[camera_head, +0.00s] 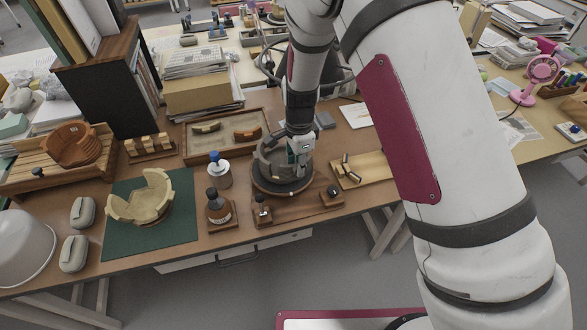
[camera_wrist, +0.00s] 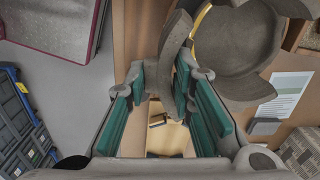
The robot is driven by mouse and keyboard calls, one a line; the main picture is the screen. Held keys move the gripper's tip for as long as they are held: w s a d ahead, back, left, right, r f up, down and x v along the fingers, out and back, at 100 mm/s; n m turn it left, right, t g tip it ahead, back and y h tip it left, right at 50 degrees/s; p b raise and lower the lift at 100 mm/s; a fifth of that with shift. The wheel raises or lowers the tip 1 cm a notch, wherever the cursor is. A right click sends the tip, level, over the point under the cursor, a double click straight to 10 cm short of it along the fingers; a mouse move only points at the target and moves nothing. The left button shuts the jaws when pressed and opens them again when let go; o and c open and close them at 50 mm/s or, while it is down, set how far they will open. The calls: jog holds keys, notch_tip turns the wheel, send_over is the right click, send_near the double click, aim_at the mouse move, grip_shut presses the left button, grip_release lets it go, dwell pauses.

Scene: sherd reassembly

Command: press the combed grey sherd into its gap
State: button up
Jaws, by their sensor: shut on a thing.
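My gripper (camera_head: 299,150) is at the grey vessel (camera_head: 268,160) on the round dark turntable (camera_head: 283,188). In the wrist view my gripper (camera_wrist: 163,80) has its teal pads closed on a curved grey sherd (camera_wrist: 172,55). The sherd stands edge-on beside the vessel (camera_wrist: 240,45). A yellowish line (camera_wrist: 200,20) runs along the vessel's near edge, facing the sherd. A narrow space shows between sherd and vessel there; whether they touch elsewhere cannot be told. In the head view my gripper hides most of the sherd. Combing cannot be made out.
A tan broken bowl (camera_head: 142,203) sits on a green mat (camera_head: 183,235) at left. A bottle (camera_head: 218,210) and a jar (camera_head: 218,174) stand left of the turntable. A wooden board (camera_head: 373,170) with small pieces lies right. A tray (camera_head: 198,152) with two sherds lies behind.

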jog(key=shift+m, duration=0.7)
jog(key=shift+w+a+f+b, duration=0.45)
jog(key=shift+w+f+b, duration=0.05)
jog(key=shift+f+b, duration=0.2)
jog(key=shift+w+a+f+b, duration=0.4)
jog(key=shift+w+f+b, duration=0.15)
jog(key=shift+f, duration=0.1)
jog(key=shift+w+a+f+b, duration=0.45)
jog(key=shift+w+f+b, duration=0.05)
jog(key=shift+f+b, duration=0.2)
jog(key=shift+w+a+f, duration=0.1)
jog(key=shift+w, duration=0.15)
jog(key=shift+o, duration=0.2)
jog(key=shift+f, duration=0.4)
dwell(1.3)
jog(key=o, duration=1)
notch_tip(320, 180, up, 12)
jog(key=shift+s+r, duration=0.1)
jog(key=shift+s, duration=0.05)
